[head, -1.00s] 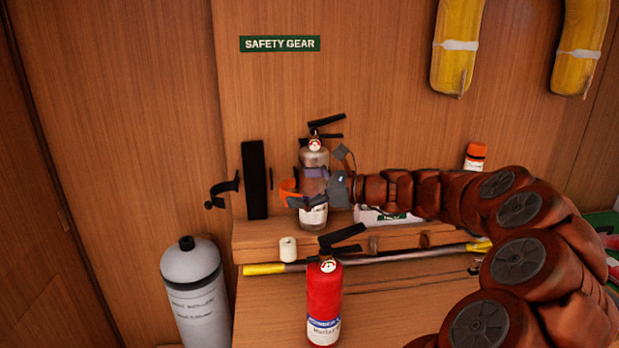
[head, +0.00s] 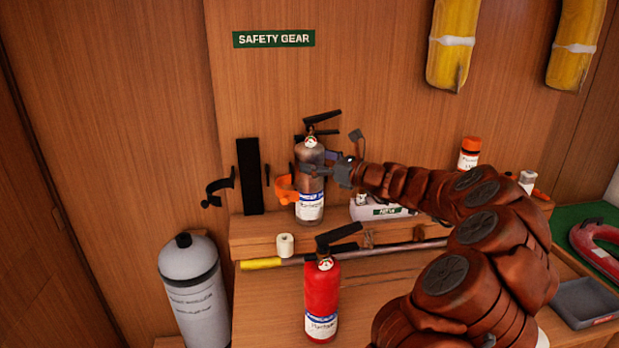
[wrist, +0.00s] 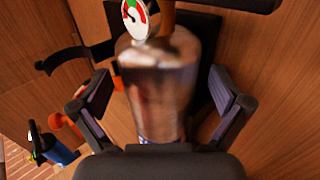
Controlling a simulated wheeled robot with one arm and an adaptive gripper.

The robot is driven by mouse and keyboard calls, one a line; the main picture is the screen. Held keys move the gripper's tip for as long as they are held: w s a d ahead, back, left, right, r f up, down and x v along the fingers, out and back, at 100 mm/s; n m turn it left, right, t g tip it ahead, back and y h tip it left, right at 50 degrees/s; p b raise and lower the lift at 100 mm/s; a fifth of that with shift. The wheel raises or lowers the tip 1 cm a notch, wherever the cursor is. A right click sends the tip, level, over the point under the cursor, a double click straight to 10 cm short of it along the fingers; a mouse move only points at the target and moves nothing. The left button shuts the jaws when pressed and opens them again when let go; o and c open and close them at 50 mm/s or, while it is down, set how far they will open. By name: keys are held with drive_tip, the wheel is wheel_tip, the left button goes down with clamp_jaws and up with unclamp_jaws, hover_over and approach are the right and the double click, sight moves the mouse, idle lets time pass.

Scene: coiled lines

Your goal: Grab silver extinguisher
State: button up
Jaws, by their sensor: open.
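The silver extinguisher (head: 310,186) stands upright on the raised wooden shelf, with a black handle, a round gauge and a white and blue label. In the wrist view the silver extinguisher (wrist: 160,80) fills the middle, with its gauge at the top. My gripper (head: 318,172) reaches it from the right at its upper body. In the wrist view my gripper (wrist: 162,100) is open, with one finger on each side of the cylinder. A gap shows between the right finger and the body; contact on the left is hard to tell.
A red extinguisher (head: 322,300) stands in front, lower down. A pole with a yellow end (head: 262,264) and a white roll (head: 285,245) lie between. A black wall bracket (head: 249,176) is left of the silver one. A grey tank (head: 195,290) stands at lower left.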

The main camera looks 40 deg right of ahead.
drive_tip(key=shift+w+a, duration=0.2)
drive_tip(key=shift+w, duration=0.15)
drive_tip(key=c, duration=1.6)
drive_tip(key=shift+c, duration=0.4)
drive_tip(key=shift+r, duration=0.15)
